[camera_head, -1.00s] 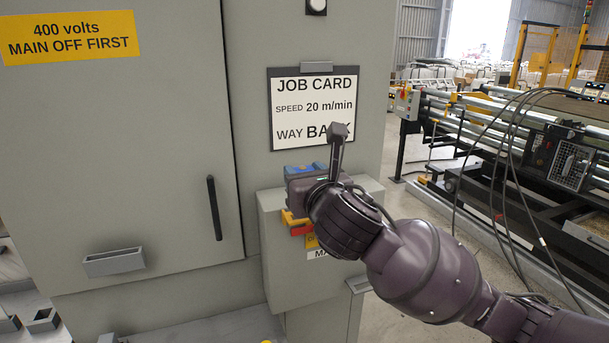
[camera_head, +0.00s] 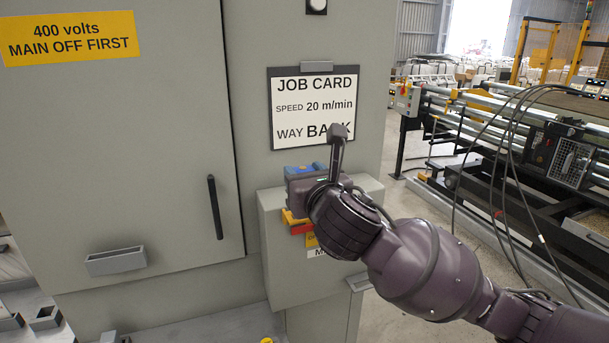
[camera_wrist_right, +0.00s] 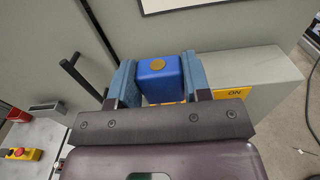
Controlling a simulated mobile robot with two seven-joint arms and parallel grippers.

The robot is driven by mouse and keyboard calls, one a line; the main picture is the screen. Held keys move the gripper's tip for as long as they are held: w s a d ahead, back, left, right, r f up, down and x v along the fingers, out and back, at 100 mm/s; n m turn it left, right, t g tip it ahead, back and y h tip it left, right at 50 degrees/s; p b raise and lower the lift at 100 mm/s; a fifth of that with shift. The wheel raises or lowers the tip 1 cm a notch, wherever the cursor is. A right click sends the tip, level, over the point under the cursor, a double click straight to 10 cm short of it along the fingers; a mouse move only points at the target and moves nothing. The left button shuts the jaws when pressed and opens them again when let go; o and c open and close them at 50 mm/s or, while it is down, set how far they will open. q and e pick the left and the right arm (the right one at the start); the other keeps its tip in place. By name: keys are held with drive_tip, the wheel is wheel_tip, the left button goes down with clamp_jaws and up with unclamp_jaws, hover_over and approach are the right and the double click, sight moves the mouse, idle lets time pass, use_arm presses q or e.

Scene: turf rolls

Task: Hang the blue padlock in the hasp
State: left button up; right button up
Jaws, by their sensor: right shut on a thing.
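The blue padlock (camera_wrist_right: 152,84) shows in the right wrist view, a blue block with a round brass-coloured spot on the face toward the camera. My right gripper (camera_wrist_right: 158,70) is shut on it, one blue-grey finger on each side. In the head view my right gripper (camera_head: 304,173) is at the upper front of the grey switch box (camera_head: 286,268), below the job card. A red and yellow handle (camera_head: 296,224) shows just under the gripper. The hasp and the padlock's shackle are hidden, so I cannot tell whether they touch. My left gripper is not in view.
The cabinet door (camera_head: 120,150) with its black handle (camera_head: 215,207) is left of the box. The job card (camera_head: 313,105) hangs above my gripper. A grey pocket (camera_head: 116,261) sits low on the door. Open floor and machinery with hanging cables lie to the right.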

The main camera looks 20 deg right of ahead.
use_arm(q)
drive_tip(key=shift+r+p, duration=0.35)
drive_tip(key=shift+p, duration=0.05)
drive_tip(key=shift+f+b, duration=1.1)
drive_tip(key=shift+b, duration=0.15)
use_arm(e)
drive_tip(key=shift+f, duration=2.5)
drive_tip(key=o, duration=1.1)
drive_tip(key=shift+c, duration=0.2)
use_arm(q)
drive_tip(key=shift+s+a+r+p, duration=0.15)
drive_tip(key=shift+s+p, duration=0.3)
drive_tip(key=shift+p, duration=0.5)
use_arm(e)
drive_tip(key=s, duration=1)
drive_tip(key=shift+s+d, duration=0.2)
drive_tip(key=shift+s, duration=0.2)
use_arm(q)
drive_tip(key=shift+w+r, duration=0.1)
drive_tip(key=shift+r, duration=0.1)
